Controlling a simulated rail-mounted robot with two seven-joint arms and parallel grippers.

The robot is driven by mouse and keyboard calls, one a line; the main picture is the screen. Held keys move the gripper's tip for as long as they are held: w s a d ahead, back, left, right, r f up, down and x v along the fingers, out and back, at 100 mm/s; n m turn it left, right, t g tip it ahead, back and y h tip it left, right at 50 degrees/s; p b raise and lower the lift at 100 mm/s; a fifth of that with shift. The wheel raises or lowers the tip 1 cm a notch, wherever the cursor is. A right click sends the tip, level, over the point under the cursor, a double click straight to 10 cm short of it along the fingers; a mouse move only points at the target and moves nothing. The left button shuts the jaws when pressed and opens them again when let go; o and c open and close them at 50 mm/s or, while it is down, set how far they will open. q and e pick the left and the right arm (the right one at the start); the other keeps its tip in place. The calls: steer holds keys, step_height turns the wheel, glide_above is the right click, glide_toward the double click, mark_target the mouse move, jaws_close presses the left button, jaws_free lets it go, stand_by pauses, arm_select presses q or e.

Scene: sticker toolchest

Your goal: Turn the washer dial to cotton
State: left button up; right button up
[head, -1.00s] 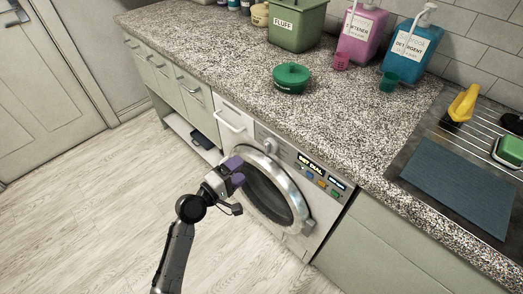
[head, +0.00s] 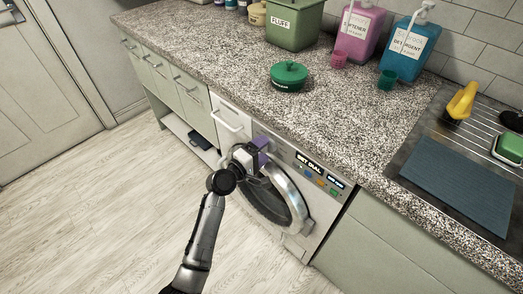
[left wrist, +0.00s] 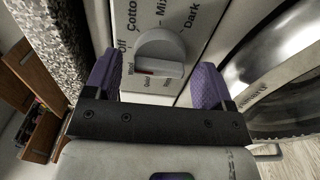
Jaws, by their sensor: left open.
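The washer (head: 312,217) stands under the counter, with its round door shut. The washer dial (left wrist: 160,52) is a white knob with a raised grip bar and a red mark at one end. Labels around it read Off, Cotton, Mix, Dark, Wool and Quick; the red end lies near Wool, not at Cotton. My left gripper (head: 262,153) is at the washer's upper left front and hides the dial in the head view. In the left wrist view its purple fingers (left wrist: 155,88) are open, one on each side of the dial; I cannot tell whether they touch it. My right gripper is not in view.
The granite counter (head: 220,55) overhangs the washer front. On it stand a green lidded pot (head: 288,76), a pink softener bottle (head: 358,30) and a teal detergent bottle (head: 408,48). The washer door's ring (head: 293,197) juts out below the gripper. The floor at left is clear.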

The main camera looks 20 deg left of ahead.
arm_select(q)
steer(key=shift+c, duration=0.2)
steer(key=c, duration=0.9)
steer(key=m+b, duration=0.1)
steer(key=m, duration=0.6)
steer(key=shift+m+b, duration=0.3)
steer(key=shift+b, duration=0.1)
